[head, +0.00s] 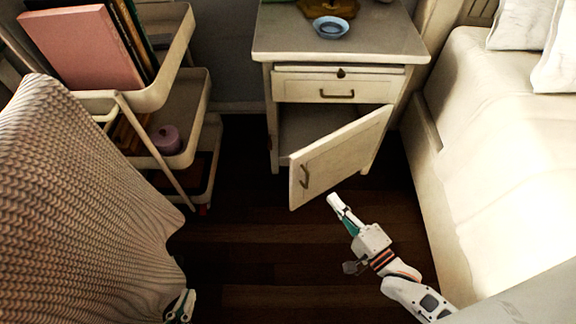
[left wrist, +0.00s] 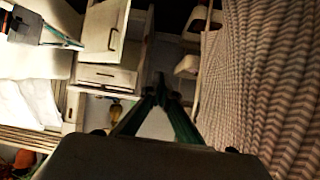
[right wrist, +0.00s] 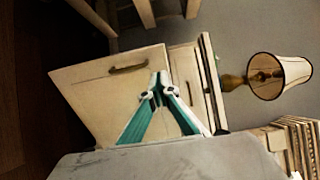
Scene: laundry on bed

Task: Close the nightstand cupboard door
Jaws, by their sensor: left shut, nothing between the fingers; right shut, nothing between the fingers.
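The white nightstand (head: 340,45) stands at the back centre. Its cupboard door (head: 345,150) is open, swung out toward me from its right side, with a dark handle (head: 305,177) near its free left edge. My right gripper (head: 335,202) is shut and empty, just in front of the door's lower part. In the right wrist view its fingertips (right wrist: 158,80) overlap the door panel (right wrist: 100,85); I cannot tell if they touch.
A knitted-covered chair (head: 80,200) fills the left front. A cart (head: 185,150) with books stands behind it. The bed (head: 500,150) borders the right side. Dark floor (head: 250,240) is clear before the nightstand. A blue bowl (head: 331,27) sits on the nightstand top.

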